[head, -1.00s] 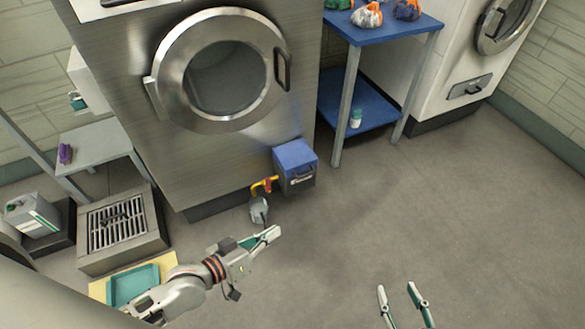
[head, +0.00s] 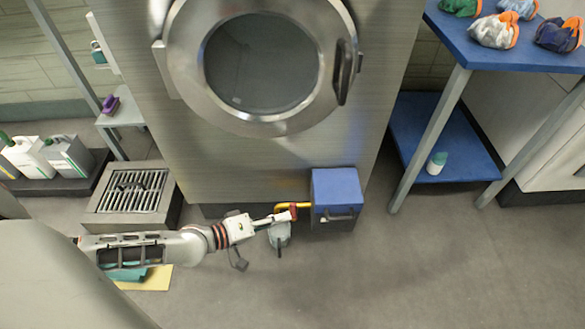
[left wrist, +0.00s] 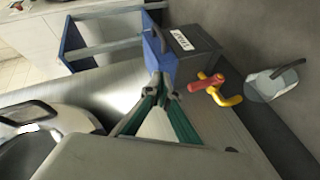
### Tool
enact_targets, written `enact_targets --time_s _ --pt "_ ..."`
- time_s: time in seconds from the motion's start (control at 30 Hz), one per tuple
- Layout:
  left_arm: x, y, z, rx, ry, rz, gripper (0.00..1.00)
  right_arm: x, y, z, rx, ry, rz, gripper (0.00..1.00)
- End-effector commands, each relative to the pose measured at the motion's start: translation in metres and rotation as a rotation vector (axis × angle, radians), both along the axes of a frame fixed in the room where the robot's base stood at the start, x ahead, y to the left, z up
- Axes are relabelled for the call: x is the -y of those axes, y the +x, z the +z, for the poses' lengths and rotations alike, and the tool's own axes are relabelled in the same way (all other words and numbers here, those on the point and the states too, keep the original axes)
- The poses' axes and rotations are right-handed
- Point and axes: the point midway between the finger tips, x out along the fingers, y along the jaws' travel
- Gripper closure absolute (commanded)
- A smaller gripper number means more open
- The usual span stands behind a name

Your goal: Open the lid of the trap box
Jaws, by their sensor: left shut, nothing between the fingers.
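The trap box has a blue lid (head: 337,187) that lies closed on a dark body with a front handle. It stands on the floor against the steel washer. In the left wrist view the blue lid (left wrist: 158,52) and the dark body with a white label (left wrist: 192,45) show just beyond the fingers. My left gripper (head: 286,217) is shut and empty, left of the box and overlapping the red valve handle in the picture; contact cannot be told. Its fingertips (left wrist: 165,84) also show in the left wrist view. My right gripper is not in view.
A yellow pipe with a red valve handle (left wrist: 208,83) sits beside the box. A grey scoop-like container (head: 279,235) is on the floor below it. A floor grate (head: 132,192) lies left; a blue table (head: 470,60) stands right. Floor in front is clear.

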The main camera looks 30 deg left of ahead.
Motion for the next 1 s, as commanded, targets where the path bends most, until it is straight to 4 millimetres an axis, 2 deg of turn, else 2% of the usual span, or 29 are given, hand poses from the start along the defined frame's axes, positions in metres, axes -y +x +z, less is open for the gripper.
enact_targets --time_s 0.4,0.67,1.0 --pt "0.038 0.065 -0.032 -0.006 -0.001 0.000 1.00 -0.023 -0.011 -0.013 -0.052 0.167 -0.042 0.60" --pt "0.066 0.073 -0.044 -0.003 -0.001 -0.002 1.00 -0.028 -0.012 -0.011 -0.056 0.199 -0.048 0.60" --pt "0.071 0.074 -0.046 -0.001 0.002 -0.002 1.00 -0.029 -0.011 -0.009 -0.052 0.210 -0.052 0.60"
